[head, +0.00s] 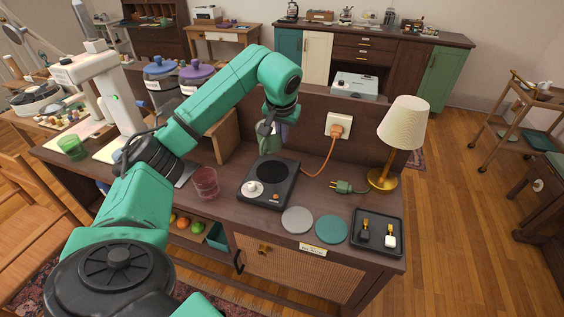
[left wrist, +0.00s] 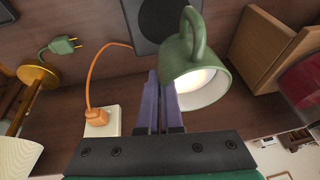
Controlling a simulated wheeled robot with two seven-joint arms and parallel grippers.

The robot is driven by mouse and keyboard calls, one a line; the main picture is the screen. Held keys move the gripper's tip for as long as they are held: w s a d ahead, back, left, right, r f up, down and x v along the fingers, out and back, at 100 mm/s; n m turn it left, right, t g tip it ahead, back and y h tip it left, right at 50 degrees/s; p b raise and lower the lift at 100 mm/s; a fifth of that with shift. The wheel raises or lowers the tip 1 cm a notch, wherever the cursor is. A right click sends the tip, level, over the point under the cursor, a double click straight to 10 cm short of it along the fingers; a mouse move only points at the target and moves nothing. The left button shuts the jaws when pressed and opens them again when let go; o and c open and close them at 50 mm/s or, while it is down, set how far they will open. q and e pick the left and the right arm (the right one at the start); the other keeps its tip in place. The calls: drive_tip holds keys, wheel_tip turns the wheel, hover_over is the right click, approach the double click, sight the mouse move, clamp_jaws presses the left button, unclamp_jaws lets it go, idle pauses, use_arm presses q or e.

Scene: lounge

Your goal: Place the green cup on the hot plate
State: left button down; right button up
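The green cup (head: 268,143) is at the back of the desk, behind the black hot plate (head: 283,191). In the left wrist view the cup (left wrist: 188,52) is tilted, with its pale opening turned toward the camera and its handle at the top. My left gripper (left wrist: 162,85) has its purple fingers close together at the cup's rim and appears shut on its wall. In the head view this gripper (head: 270,124) points down, partly hidden by my wrist. My right gripper is out of view.
A red glass (head: 206,182) stands left of the hot plate. Grey (head: 297,220) and teal (head: 331,230) discs and a black tray (head: 378,235) lie right. An orange cord leads to the wall socket (head: 338,124); a green plug (head: 345,187) lies near the lamp (head: 403,122).

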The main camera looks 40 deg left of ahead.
use_arm(q)
wheel_tip(320, 180, down, 9)
drive_tip(key=shift+d+r+p, duration=0.1)
drive_tip(key=shift+p, duration=0.45)
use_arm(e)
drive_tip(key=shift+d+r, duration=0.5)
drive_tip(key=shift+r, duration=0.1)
use_arm(q)
drive_tip(key=shift+f, duration=0.3)
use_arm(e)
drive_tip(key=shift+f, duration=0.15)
use_arm(q)
drive_tip(key=c, duration=1.1)
unclamp_jaws()
